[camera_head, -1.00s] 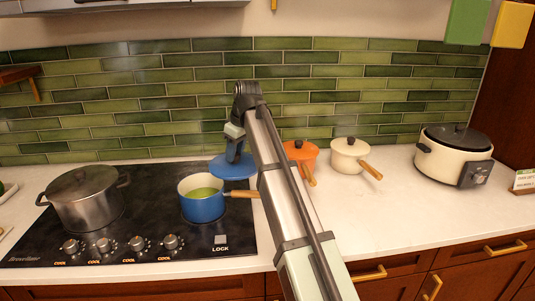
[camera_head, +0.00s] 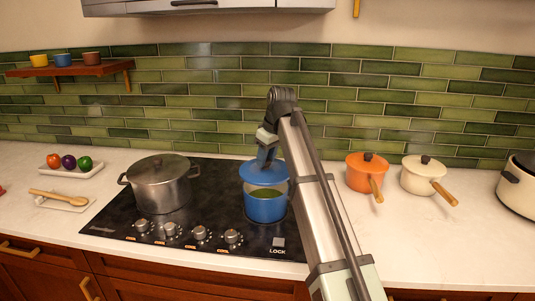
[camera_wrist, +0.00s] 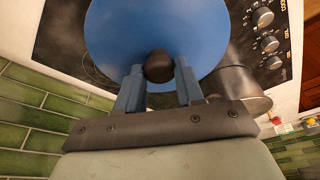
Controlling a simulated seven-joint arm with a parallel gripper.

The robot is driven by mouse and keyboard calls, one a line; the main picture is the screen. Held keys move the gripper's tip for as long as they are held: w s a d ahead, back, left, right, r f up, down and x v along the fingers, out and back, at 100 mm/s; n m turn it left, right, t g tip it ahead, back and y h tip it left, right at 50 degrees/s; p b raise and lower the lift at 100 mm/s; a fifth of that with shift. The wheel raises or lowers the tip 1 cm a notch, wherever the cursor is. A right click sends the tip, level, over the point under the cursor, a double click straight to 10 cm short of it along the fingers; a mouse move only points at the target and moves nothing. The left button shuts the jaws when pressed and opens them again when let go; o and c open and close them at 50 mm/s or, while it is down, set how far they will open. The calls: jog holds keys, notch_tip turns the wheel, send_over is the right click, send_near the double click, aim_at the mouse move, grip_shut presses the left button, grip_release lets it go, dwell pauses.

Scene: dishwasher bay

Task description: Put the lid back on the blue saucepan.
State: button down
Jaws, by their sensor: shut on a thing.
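The blue saucepan (camera_head: 265,210) stands on the black cooktop, its cream inside and green contents partly showing. The blue lid (camera_head: 252,173) is held above the pan's rear part, with a gap showing at the front. My gripper (camera_head: 267,157) is above the lid, seen from behind the arm. In the wrist view, the two fingers of my gripper (camera_wrist: 158,72) are shut on the lid's dark round knob (camera_wrist: 158,66). The lid's blue disc (camera_wrist: 120,35) hides the saucepan there. The pan's handle is hidden behind my arm in the head view.
A steel pot (camera_head: 160,185) with a lid stands left of the saucepan on the cooktop (camera_head: 120,225). An orange pan (camera_head: 364,173) and a cream pan (camera_head: 421,177) stand on the counter to the right. A white cooker (camera_head: 518,188) is at the far right. Counter in front is clear.

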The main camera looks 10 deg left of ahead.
aim_at(268, 166)
jog(key=shift+f, duration=2.35)
jog(key=shift+f, duration=0.15)
dwell(0.4)
jog(key=c, duration=0.6)
grip_release()
jog(key=shift+o, duration=0.3)
jog(key=o, duration=0.4)
jog(key=shift+r, duration=3.5)
